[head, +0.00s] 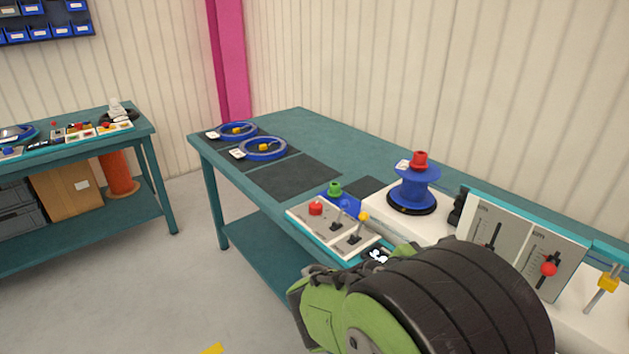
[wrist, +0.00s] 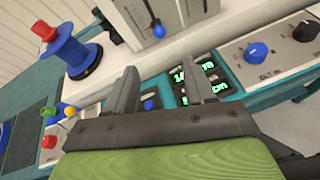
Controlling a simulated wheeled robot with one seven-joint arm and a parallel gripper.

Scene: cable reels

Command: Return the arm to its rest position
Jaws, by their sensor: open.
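My gripper (wrist: 156,92) shows in the wrist view with its two grey fingers apart and nothing between them. It is over the control panel, in front of a small green-lit display (wrist: 196,78). In the head view my green and black arm fills the lower right and hides part of the bench and panel; the gripper's fingers cannot be made out there. A blue reel (head: 414,187) with a red knob on top stands upright on the white machine, left of the gripper in the wrist view (wrist: 68,52).
A lever box (head: 340,229) sits at the bench's front edge. A slider panel (head: 525,245) stands at the right. Two blue rings (head: 262,149) lie on dark mats at the bench's far end. Another bench (head: 75,145) is at the left. The grey floor (head: 190,270) between the benches is mostly clear.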

